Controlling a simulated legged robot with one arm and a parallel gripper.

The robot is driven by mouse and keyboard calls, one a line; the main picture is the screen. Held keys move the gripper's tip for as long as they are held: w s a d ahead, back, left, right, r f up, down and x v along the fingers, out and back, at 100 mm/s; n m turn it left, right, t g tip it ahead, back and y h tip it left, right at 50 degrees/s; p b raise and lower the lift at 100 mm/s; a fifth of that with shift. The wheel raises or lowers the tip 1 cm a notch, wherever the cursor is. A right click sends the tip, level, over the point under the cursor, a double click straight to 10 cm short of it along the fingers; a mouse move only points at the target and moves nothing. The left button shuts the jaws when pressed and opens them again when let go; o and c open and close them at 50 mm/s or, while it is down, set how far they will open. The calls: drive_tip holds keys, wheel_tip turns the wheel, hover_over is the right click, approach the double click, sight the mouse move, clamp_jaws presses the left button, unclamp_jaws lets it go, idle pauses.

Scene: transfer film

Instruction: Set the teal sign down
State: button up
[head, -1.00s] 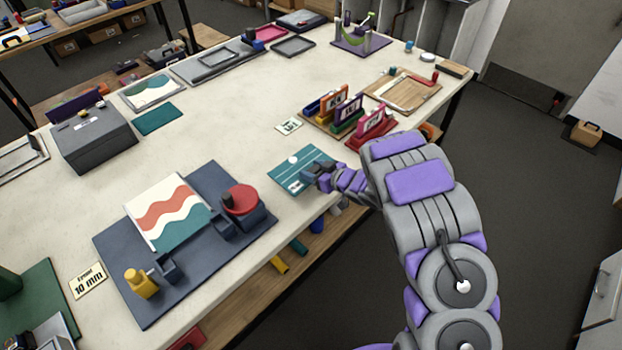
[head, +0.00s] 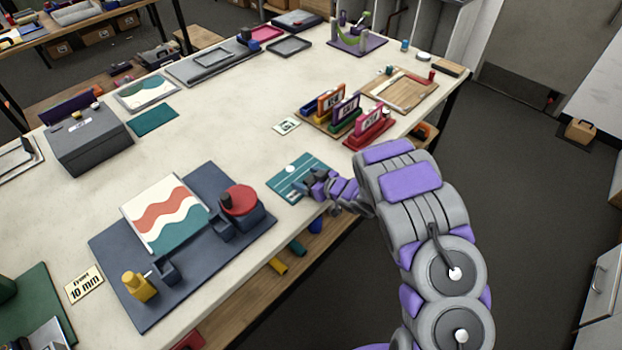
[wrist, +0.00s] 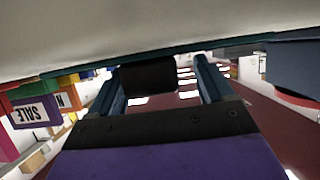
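The teal sign (head: 283,184) is a flat plate with a white dot and white lines. In the head view it appears to lie flat near the table's front edge. My gripper (head: 316,182) is at its right part. In the wrist view the plate shows edge-on as a thin teal strip (wrist: 85,73) along the pale table surface. A black block (wrist: 148,75) that seems to belong to it stands between my two fingers (wrist: 160,85). The fingers are apart, with a gap showing between the block and the right finger. Contact on the left is unclear.
A dark blue pad (head: 115,240) with a striped print (head: 165,212) and a red disc (head: 239,198) lies left of the sign. Standing signs in holders (head: 345,112) and a small card (head: 287,126) are behind it. Clear table (head: 225,125) lies behind the pad.

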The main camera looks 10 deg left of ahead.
drive_tip(key=shift+a+f, duration=0.1)
drive_tip(key=shift+a, duration=0.5)
drive_tip(key=shift+d, duration=0.2)
drive_tip(key=p+v, duration=0.2)
drive_tip(key=v, duration=1)
drive_tip(key=w+d+r+m+t+h, duration=0.1)
drive_tip(key=w+d+r+h, duration=0.1)
drive_tip(key=d+r+h, duration=0.35)
drive_tip(key=w+d+r+m+t+h, duration=0.1)
drive_tip(key=w+d+r+m+h, duration=0.15)
drive_tip(key=d, duration=0.65)
drive_tip(key=s+d+r+m+g+h, duration=0.2)
drive_tip(key=s+d+r+m+h, duration=0.3)
drive_tip(key=s+d+r, duration=0.4)
drive_tip(key=s+a+r+g, duration=0.2)
drive_tip(key=s+a+g, duration=0.1)
drive_tip(key=s, duration=0.9)
drive_tip(key=s+a+r+m+g+y, duration=0.1)
drive_tip(key=s+a+r+g, duration=0.1)
drive_tip(key=s, duration=1)
drive_tip(key=s+a+r+m+g+y, duration=0.1)
drive_tip(key=s+a+g, duration=0.4)
drive_tip(key=s, duration=0.8)
drive_tip(key=shift+a+r, duration=0.2)
drive_tip(key=shift+r, duration=0.35)
